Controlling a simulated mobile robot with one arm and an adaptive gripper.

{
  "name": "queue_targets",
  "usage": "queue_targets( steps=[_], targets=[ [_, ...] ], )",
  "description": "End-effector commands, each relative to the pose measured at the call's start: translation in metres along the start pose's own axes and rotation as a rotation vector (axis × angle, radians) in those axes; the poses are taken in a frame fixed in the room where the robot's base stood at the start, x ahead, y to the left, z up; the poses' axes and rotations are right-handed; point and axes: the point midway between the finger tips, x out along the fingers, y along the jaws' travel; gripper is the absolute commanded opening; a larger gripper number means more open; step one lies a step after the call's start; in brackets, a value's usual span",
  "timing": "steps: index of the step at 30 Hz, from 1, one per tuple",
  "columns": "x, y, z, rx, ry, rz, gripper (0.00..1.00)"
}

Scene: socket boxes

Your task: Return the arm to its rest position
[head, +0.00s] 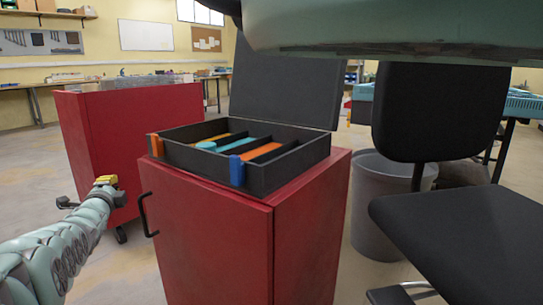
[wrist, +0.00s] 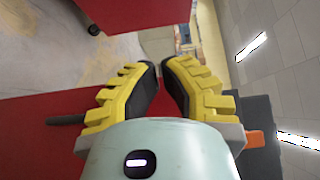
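My gripper (head: 105,181) is at the lower left in the head view, in the air left of the front red cabinet. In the wrist view my gripper (wrist: 159,66) shows two yellow fingers with black pads. The tips lean close together with a narrow gap, and nothing is held between them. My arm (head: 55,240) reaches in from the lower left corner. The open black socket box (head: 285,178) sits on the cabinet, apart from the gripper. Its lid (head: 285,85) stands up behind it. Orange, blue and yellow pieces lie in its compartments.
The front red cabinet (head: 205,235) has a black handle (head: 147,215) close to my gripper's right. Another red cabinet (head: 135,140) stands behind. A grey bin (head: 378,200) and a black chair (head: 470,215) are on the right. Floor is clear at the far left.

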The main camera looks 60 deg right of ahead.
Motion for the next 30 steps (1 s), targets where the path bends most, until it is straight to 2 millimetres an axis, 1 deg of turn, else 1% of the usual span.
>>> queue_targets(
  steps=[1, 4, 9, 12, 16, 19, 20, 23, 26, 27, 29, 30],
  targets=[
    [-0.006, -0.007, 0.009, -0.003, -0.005, 0.001, 0.00],
    [-0.016, -0.007, 0.024, 0.000, -0.008, 0.001, 0.00],
    [-0.029, -0.004, 0.041, 0.001, -0.008, -0.002, 0.00],
    [-0.034, -0.002, 0.047, 0.000, -0.007, 0.000, 0.00],
    [-0.036, -0.001, 0.049, 0.000, -0.006, -0.002, 0.00],
    [-0.038, -0.008, 0.050, -0.014, -0.008, -0.016, 0.00],
    [-0.039, -0.014, 0.051, -0.024, -0.010, -0.027, 0.00],
    [-0.047, -0.043, 0.056, -0.085, -0.020, -0.089, 0.00],
    [-0.062, -0.084, 0.063, -0.178, -0.030, -0.191, 0.00],
    [-0.071, -0.100, 0.067, -0.220, -0.034, -0.235, 0.00],
    [-0.084, -0.126, 0.072, -0.277, -0.035, -0.307, 0.00],
    [-0.094, -0.142, 0.074, -0.314, -0.033, -0.353, 0.00]
  ],
)
